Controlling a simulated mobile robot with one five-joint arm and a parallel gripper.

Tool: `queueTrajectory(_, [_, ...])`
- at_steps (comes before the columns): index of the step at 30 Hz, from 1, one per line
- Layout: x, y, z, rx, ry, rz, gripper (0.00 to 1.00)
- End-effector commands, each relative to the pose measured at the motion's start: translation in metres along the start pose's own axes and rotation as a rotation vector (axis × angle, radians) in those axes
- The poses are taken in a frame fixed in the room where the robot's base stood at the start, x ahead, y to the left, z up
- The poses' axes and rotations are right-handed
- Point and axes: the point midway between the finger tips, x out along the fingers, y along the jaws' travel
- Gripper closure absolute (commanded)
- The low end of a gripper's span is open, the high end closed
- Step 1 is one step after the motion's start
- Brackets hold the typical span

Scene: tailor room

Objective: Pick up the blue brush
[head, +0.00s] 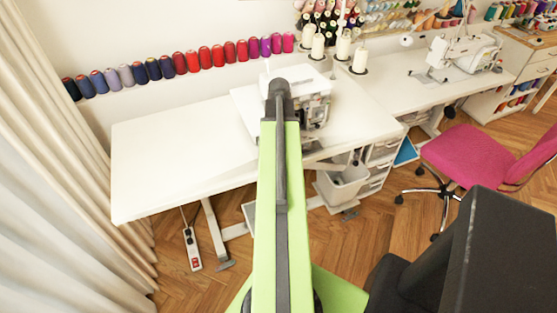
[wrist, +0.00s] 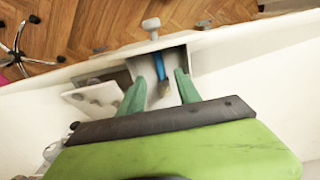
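The blue brush (wrist: 159,66) shows in the wrist view, with a blue handle and a brownish tip pointing toward me. It appears inside a light grey bin (wrist: 141,66). My gripper (wrist: 160,78) is open, its two green fingers apart on either side of the brush in the picture. I cannot tell how far the fingertips are above the brush, and no contact is clear. In the head view the bin (head: 341,191) hangs below the right part of the white table. My arm hides the gripper there, and I cannot make out the brush.
The white table (head: 180,150) has a clear left part and bears a sewing machine (head: 312,100) beside my arm. White drawers (head: 375,170) stand right of the bin. A pink chair (head: 470,155) is farther right. The table edge is close to the gripper.

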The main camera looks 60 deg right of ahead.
Motion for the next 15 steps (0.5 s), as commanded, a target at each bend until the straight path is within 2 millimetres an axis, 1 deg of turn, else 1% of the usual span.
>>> queueTrajectory(1, [0.019, -0.002, 0.001, 0.000, 0.000, 0.000, 0.60])
queueTrajectory(4, [0.034, -0.002, 0.000, 0.000, 0.000, 0.000, 0.60])
queueTrajectory(6, [0.036, -0.002, 0.000, 0.000, 0.000, 0.000, 0.60])
queueTrajectory(12, [0.033, -0.002, 0.000, 0.000, 0.000, 0.000, 0.60])
queueTrajectory(13, [0.033, -0.002, 0.000, 0.000, 0.000, 0.000, 0.63])
queueTrajectory(15, [0.032, -0.002, 0.000, 0.000, 0.000, 0.000, 0.72])
